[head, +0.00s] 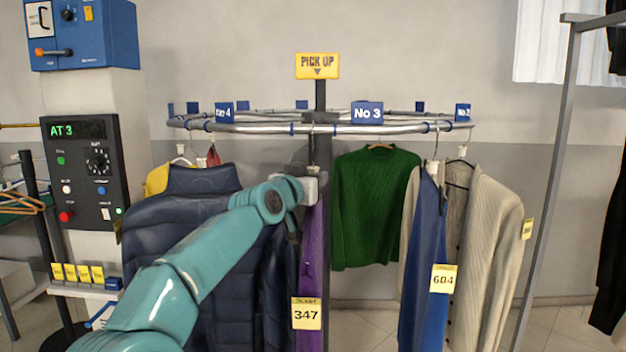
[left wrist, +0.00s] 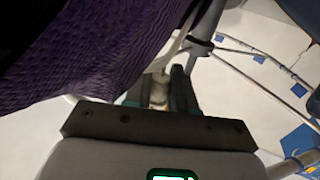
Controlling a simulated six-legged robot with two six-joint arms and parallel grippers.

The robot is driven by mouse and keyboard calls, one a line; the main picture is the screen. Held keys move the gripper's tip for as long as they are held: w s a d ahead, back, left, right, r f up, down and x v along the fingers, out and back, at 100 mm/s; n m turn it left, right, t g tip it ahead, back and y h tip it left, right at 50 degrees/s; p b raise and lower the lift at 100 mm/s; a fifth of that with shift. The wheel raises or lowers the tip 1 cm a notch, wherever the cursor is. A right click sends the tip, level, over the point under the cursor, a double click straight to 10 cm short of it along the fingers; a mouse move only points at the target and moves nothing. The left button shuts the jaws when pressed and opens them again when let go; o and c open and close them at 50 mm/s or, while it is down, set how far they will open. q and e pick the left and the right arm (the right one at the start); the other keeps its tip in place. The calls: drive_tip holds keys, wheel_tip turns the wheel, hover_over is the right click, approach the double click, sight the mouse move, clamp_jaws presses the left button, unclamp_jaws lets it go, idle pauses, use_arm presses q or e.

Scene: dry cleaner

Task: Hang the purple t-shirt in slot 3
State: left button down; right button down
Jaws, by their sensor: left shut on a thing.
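The purple t-shirt (head: 312,265) hangs edge-on below my left gripper (head: 314,187), with a yellow ticket 347 (head: 306,314) on it. My left gripper is shut on the neck of its hanger, just below the front rail (head: 290,129). The hook rises toward the rail; I cannot tell whether it rests on it. The left wrist view shows the purple cloth (left wrist: 95,50) at upper left and the gripper fingers (left wrist: 160,92) closed around a pale piece. The blue No 3 sign (head: 367,113) is on the rail, right of the gripper. My right gripper is not in view.
A dark navy padded jacket (head: 190,220) hangs left of the t-shirt. A green sweater (head: 370,205), a blue garment with ticket 604 (head: 425,260) and a beige cardigan (head: 485,240) hang to the right. A control panel (head: 85,170) at left reads AT 3.

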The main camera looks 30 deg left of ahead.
use_arm(q)
drive_tip(key=c, duration=0.9)
unclamp_jaws()
drive_tip(key=shift+o, duration=0.2)
drive_tip(key=shift+f, duration=0.1)
drive_tip(key=shift+s, duration=0.3)
drive_tip(key=s+d+b, duration=0.2)
drive_tip(key=s+b, duration=0.2)
drive_tip(key=s, duration=1.1)
drive_tip(key=shift+s+d, duration=0.2)
drive_tip(key=shift+s, duration=0.1)
